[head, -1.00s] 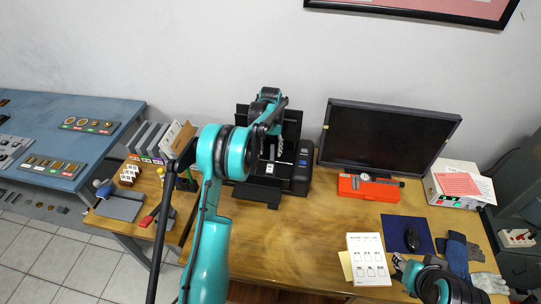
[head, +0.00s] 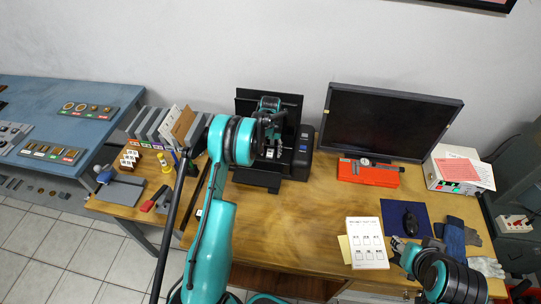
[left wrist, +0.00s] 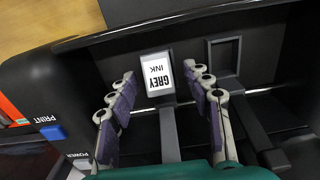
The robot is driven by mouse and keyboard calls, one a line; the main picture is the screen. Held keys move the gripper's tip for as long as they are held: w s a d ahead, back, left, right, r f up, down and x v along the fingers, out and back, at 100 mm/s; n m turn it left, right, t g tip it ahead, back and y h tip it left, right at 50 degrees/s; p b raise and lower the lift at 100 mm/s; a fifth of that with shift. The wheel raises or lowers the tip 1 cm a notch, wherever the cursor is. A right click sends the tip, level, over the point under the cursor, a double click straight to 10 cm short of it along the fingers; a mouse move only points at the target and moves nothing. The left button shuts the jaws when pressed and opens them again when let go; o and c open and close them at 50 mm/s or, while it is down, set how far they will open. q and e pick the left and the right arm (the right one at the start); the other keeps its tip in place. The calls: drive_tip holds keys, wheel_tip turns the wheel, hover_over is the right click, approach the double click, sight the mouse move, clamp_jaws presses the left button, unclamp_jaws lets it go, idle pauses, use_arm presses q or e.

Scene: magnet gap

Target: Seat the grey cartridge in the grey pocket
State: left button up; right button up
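In the left wrist view, a block with a white label reading "GREY INK" (left wrist: 158,76), which I take for the grey cartridge, stands inside the black printer (left wrist: 80,32). My left gripper (left wrist: 161,88) is open, one finger on each side of the block, with a small gap visible on both sides. An empty dark rectangular frame (left wrist: 224,56) lies to its right; I cannot tell whether it is the grey pocket. In the head view, my left gripper (head: 270,150) reaches into the printer (head: 303,152) and hides much of its inside. My right gripper (head: 398,246) is small, near the notepad.
A monitor (head: 385,120) and a red case with a gauge (head: 368,172) stand right of the printer. A notepad (head: 367,243), mouse (head: 410,220) and gloves (head: 455,240) lie by my right arm. Grey upright holders (head: 150,124) stand left. The desk's middle is clear.

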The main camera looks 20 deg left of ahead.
sight(272, 151)
use_arm(q)
clamp_jaws()
drive_tip(key=shift+r, duration=0.1)
drive_tip(key=shift+r, duration=0.4)
drive_tip(key=r, duration=0.2)
drive_tip(key=r+p, duration=0.1)
drive_tip(key=shift+d+r, duration=0.25)
drive_tip(key=shift+r, duration=0.1)
drive_tip(key=d+r, duration=0.2)
drive_tip(key=d, duration=0.1)
drive_tip(key=d+r+p, duration=0.1)
drive_tip(key=d+r, duration=0.1)
drive_tip(key=d, duration=0.2)
drive_tip(key=s+d+r, duration=0.1)
drive_tip(key=d+r, duration=0.1)
drive_tip(key=d, duration=0.2)
drive_tip(key=shift+d+r, duration=0.1)
drive_tip(key=shift+r, duration=0.1)
